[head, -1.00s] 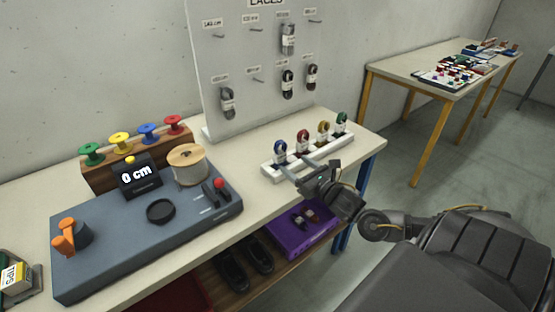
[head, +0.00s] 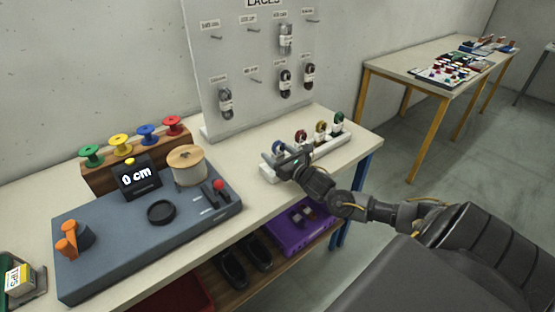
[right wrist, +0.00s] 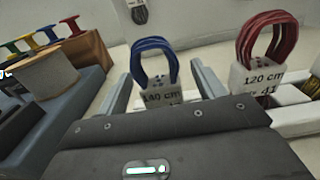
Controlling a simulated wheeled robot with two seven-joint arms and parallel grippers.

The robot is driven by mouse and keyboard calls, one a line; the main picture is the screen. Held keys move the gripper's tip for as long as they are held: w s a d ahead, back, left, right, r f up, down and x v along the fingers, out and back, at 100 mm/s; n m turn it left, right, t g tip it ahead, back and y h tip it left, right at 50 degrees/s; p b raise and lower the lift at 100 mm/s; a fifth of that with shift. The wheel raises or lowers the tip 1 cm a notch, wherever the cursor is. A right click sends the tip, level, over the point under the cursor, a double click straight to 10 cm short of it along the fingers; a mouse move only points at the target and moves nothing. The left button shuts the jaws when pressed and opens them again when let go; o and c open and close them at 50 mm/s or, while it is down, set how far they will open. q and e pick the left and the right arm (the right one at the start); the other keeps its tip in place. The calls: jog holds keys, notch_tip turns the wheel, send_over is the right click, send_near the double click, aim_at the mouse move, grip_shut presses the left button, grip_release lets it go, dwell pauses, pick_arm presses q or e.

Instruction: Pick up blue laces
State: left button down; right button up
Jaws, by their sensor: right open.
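The blue laces (head: 278,147) are a looped bundle with a white "140 cm" tag, standing at the left end of a white rack (head: 334,150). In the right wrist view the blue laces (right wrist: 154,58) stand upright between the fingers of my right gripper (right wrist: 163,88), with a finger on each side. The fingers are open and look apart from the bundle. In the head view my right gripper (head: 287,164) is at the rack's left end and partly hides the blue laces. My left gripper is not in view.
Red laces (right wrist: 268,42) with a "120 cm" tag stand just right of the blue ones. Yellow laces (head: 320,130) and green laces (head: 338,121) follow along the rack. A grey measuring station (head: 110,245) with a spool (head: 187,166) is to the left. A pegboard (head: 255,70) rises behind.

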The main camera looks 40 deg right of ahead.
jog(key=c, duration=1.1)
jog(key=shift+o, duration=0.2)
jog(key=shift+r, duration=0.15)
